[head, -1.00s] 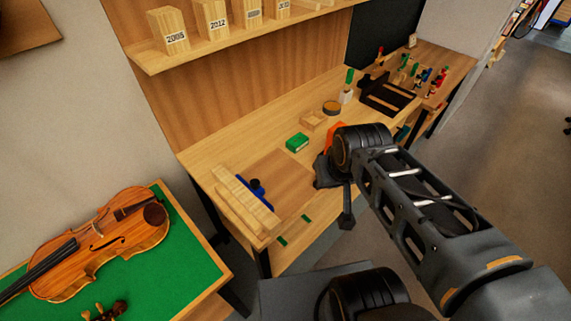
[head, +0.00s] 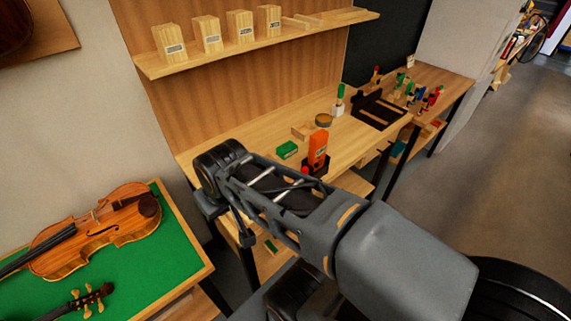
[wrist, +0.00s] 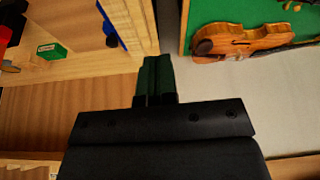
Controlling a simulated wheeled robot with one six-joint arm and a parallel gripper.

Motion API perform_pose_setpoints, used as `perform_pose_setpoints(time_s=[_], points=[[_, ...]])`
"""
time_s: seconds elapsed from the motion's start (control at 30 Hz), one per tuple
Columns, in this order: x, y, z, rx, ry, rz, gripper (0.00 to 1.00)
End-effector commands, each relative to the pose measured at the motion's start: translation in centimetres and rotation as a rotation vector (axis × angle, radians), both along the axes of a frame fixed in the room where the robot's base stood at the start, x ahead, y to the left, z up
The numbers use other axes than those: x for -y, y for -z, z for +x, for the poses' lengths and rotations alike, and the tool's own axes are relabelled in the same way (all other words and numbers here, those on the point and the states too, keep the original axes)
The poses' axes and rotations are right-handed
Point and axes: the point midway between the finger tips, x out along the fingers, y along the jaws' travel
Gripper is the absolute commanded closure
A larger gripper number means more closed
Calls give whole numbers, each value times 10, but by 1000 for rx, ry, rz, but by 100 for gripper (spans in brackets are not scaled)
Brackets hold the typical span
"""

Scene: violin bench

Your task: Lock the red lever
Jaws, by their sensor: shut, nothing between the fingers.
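An upright orange-red device (head: 318,146) stands on the bench, with a small bright red part (head: 305,170) at its lower left, which may be the red lever. My arm partly covers its base, so I cannot tell the lever's position. A red part (wrist: 5,38) also shows at the left edge of the wrist view. My gripper (wrist: 158,62) is shut and empty, its dark green fingertips together near the bench edge. It is apart from the red part. In the head view, my arm reaches left over the bench front.
A green box (head: 287,150) and a round tin (head: 323,120) sit on the bench. A violin (head: 95,232) lies on a green-topped table at left. Several clamps stand at the far right.

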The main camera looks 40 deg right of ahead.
Motion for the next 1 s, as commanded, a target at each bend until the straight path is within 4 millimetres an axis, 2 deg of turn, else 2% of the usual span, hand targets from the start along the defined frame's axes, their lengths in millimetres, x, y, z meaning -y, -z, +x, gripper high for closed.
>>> perform_pose_setpoints(time_s=[0.27, 0.37, 0.47, 0.63, 0.8, 1.0], points=[[3, -1, 3, -11, 23, 0, 100], [12, -5, 15, -51, 106, -1, 100], [33, -11, 36, -119, 272, -8, 100], [91, -14, 83, -251, 688, -58, 100], [157, -2, 119, -331, 1115, -152, 100], [223, 21, 141, -352, 1514, -281, 100]])
